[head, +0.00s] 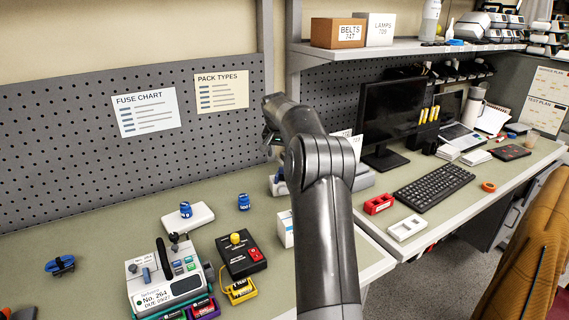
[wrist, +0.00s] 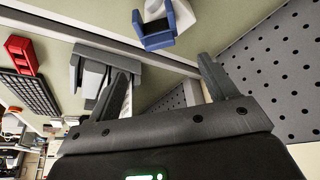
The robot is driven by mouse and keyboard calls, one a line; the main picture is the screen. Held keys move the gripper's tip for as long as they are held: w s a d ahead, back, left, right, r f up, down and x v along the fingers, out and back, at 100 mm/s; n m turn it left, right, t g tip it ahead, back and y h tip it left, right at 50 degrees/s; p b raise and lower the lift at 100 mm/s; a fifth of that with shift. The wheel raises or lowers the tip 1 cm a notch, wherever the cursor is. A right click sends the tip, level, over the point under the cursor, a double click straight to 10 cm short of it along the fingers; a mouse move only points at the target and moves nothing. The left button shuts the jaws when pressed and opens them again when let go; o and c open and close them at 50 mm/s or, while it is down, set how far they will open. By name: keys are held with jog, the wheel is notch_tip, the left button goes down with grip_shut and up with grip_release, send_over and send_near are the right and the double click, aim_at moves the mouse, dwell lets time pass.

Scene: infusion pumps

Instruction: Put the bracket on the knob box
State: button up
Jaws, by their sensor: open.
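The black knob box (head: 242,256) stands on the bench in the head view, with a yellow knob and a red switch on top. A blue piece with a black knob (head: 61,265) lies alone at the bench's left; it may be the bracket, but I cannot tell for sure. My gripper (head: 269,140) is raised over the back of the bench, partly hidden by my arm. In the wrist view my gripper (wrist: 167,80) has its fingers apart with nothing between them. A blue U-shaped part (wrist: 158,32) lies beyond the fingers there.
A white device labelled No. 264 (head: 160,272) stands left of the knob box. A yellow holder (head: 240,291) is in front of the box. A white block (head: 187,217) and blue weights lie behind. The pegboard (head: 60,150) bounds the back. Bench left of the device is mostly clear.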

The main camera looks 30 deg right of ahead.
jog(key=s+a+r+n+t, duration=0.1)
jog(key=s+a+r+n, duration=0.1)
jog(key=s+a+r, duration=0.65)
jog(key=s+a+r+n, duration=0.2)
jog(key=s+a+r, duration=0.3)
jog(key=s+a, duration=0.55)
jog(key=s+a+f+n+y, duration=0.1)
jog(key=s+a+f, duration=0.2)
jog(key=s, duration=0.6)
jog(key=s+a+f+n+t+y, duration=0.1)
jog(key=s+a+f+n, duration=0.1)
jog(key=s+a, duration=0.3)
jog(key=s+a+f+n+y, duration=0.1)
jog(key=s+a+f, duration=0.3)
jog(key=s, duration=0.9)
jog(key=shift+s+a+f+n, duration=0.25)
jog(key=shift+n, duration=0.25)
